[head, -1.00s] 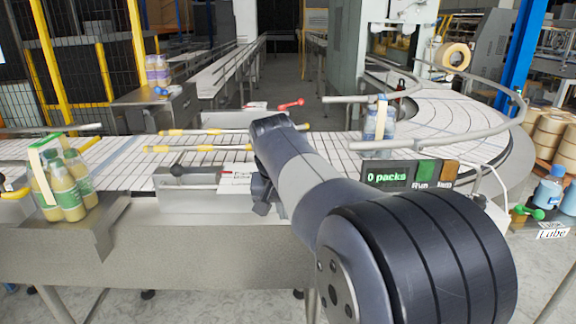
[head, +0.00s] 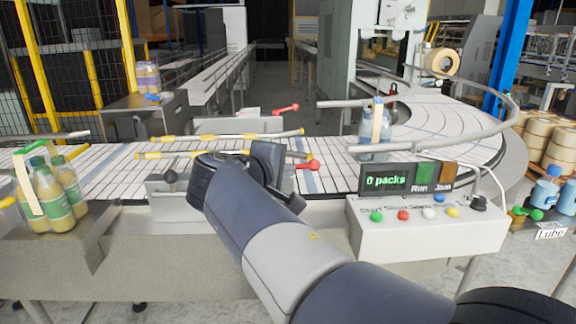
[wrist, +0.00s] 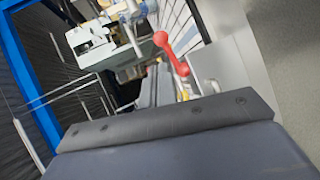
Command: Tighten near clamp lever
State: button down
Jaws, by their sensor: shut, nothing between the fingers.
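The near clamp lever is red with a round knob (head: 314,165) and stands at the near side of the conveyor, just right of my gripper (head: 268,160) in the head view. In the wrist view the red lever (wrist: 171,52) lies ahead and slightly right of my shut fingers (wrist: 155,85), with its knob toward the upper left. My gripper is shut and empty. I see no clear contact with the lever. The lever's lower end is partly hidden in the head view. A second red lever (head: 286,109) sits on the far side of the conveyor.
Yellow-tipped guide rails (head: 215,153) run along the white conveyor (head: 110,160). A control box (head: 430,228) with coloured buttons and a "0 packs" display (head: 387,180) stands right of my arm. Bottle packs stand at left (head: 52,195) and on the belt (head: 374,130).

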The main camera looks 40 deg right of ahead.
aim_at(313, 165)
jog(key=p+x, duration=0.2)
jog(key=x, duration=1)
